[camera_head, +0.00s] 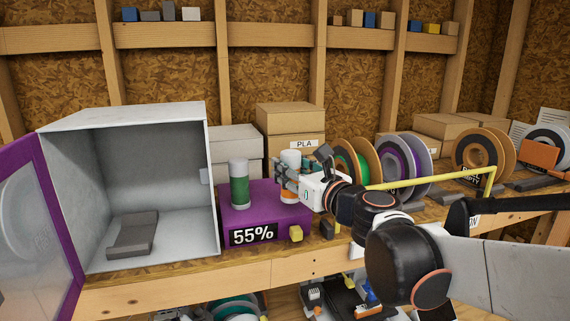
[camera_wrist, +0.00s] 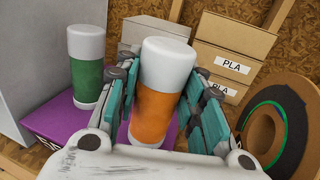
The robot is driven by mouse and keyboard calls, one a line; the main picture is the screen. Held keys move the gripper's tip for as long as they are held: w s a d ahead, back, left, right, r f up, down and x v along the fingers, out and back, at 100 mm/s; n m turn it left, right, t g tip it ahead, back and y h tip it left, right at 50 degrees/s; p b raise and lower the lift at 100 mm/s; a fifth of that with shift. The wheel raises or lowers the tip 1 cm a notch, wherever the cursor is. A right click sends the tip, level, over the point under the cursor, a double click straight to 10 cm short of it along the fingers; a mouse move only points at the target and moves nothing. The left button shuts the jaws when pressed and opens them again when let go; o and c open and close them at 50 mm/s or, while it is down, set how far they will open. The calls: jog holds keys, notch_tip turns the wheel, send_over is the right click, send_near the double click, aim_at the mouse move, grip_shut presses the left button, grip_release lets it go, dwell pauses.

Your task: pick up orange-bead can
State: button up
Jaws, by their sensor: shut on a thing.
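The orange-bead can (camera_wrist: 156,108) is a cylinder with a white cap and an orange body. It stands upright, and in the head view its cap (camera_head: 290,157) shows above the purple box (camera_head: 238,217). My gripper (camera_head: 284,180) is shut on the can, with one finger pad on each side of it in the wrist view (camera_wrist: 161,109). I cannot tell for sure whether the can's base still touches the purple box. A green can (camera_head: 240,187) with a white cap stands upright on the same box, to the left and apart from my gripper.
An open grey cabinet (camera_head: 128,112) with a purple door (camera_head: 50,230) stands at the left. Cardboard boxes (camera_head: 291,117) are behind the cans. Filament spools (camera_head: 400,160) stand to the right, near a yellow bar (camera_head: 430,180). The purple box shows 55% and has a yellow knob (camera_head: 296,233).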

jog(key=s+d+p, duration=0.2)
jog(key=s, duration=0.6)
jog(key=s+d+p, duration=0.2)
jog(key=s+p, duration=0.1)
jog(key=s, duration=0.5)
jog(key=shift+s+d, duration=0.4)
dwell(0.4)
